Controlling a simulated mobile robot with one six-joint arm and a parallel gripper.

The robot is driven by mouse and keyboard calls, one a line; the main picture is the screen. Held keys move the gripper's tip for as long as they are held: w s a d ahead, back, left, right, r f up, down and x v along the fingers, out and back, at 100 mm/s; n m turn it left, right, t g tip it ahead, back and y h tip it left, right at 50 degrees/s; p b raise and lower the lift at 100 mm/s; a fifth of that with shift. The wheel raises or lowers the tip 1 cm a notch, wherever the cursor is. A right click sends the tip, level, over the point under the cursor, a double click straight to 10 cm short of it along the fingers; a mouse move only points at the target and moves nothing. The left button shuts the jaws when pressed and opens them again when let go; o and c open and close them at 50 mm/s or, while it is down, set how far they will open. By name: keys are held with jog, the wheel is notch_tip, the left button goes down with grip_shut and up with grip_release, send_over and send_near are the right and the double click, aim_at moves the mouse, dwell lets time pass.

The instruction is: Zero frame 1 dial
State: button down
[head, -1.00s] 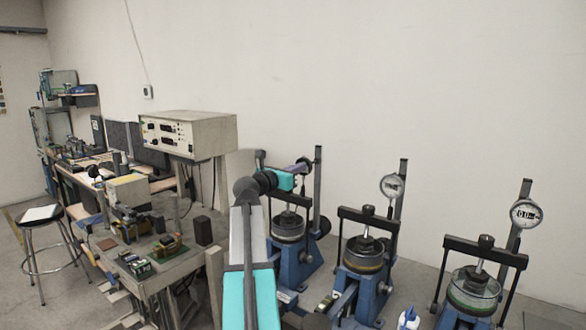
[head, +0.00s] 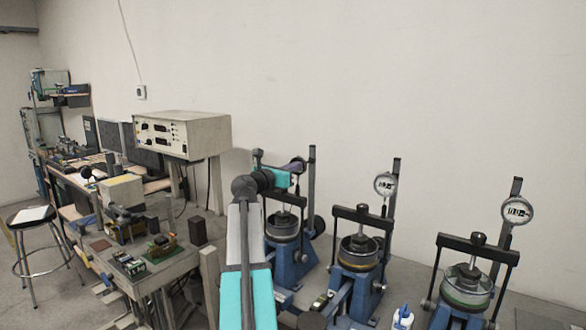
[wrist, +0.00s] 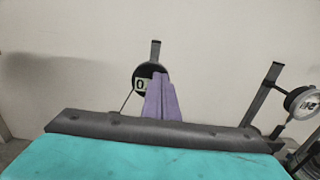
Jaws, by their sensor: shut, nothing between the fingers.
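Three blue lever frames stand in a row along the wall in the head view. The leftmost frame (head: 288,255) is the one nearest my gripper. Its dial shows in the wrist view (wrist: 138,84) as a dark round face with a pale display starting with "0". My gripper's purple fingers (wrist: 160,98) are shut and empty, and cover the dial's right part. In the head view my gripper (head: 295,167) is at that dial's height; I cannot tell if it touches. The middle frame's dial (head: 385,184) and right frame's dial (head: 517,210) have pale faces; their digits are blurred.
A bench with a metal instrument box (head: 185,135) and small devices stands to the left. A stool (head: 33,225) is at the far left. A white and blue bottle (head: 402,318) stands low between the middle and right frames. The wall above the frames is bare.

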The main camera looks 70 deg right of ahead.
jog(key=shift+s+d+r, duration=0.1)
jog(key=shift+d+r, duration=0.05)
jog(key=shift+r, duration=0.25)
jog(key=b+v, duration=0.3)
jog(key=v, duration=1.1)
jog(key=shift+f, duration=0.4)
